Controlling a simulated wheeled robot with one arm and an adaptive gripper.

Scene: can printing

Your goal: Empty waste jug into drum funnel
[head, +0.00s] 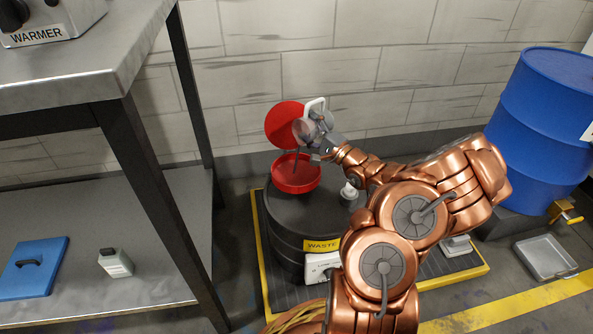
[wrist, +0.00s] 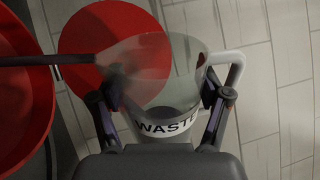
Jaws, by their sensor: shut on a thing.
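My gripper (head: 320,140) is shut on the waste jug (head: 312,126), a clear, whitish jug with a white handle. The wrist view shows the jug (wrist: 168,127) between both fingers (wrist: 158,105), with its WASTE label near the palm and its handle at right. The jug is tipped over in the head view, above the red funnel (head: 297,178). The funnel sits on the black waste drum (head: 290,232), with its round red lid (head: 282,122) standing open behind. The funnel's rim (wrist: 45,120) shows at left in the wrist view. I cannot tell how much liquid is in the jug.
The drum stands on a yellow-edged pallet (head: 262,285). A metal shelf (head: 130,55) with a dark post is close at left. A blue drum (head: 545,130) and a grey tray (head: 546,257) are at right. A block wall (head: 400,60) closes the back.

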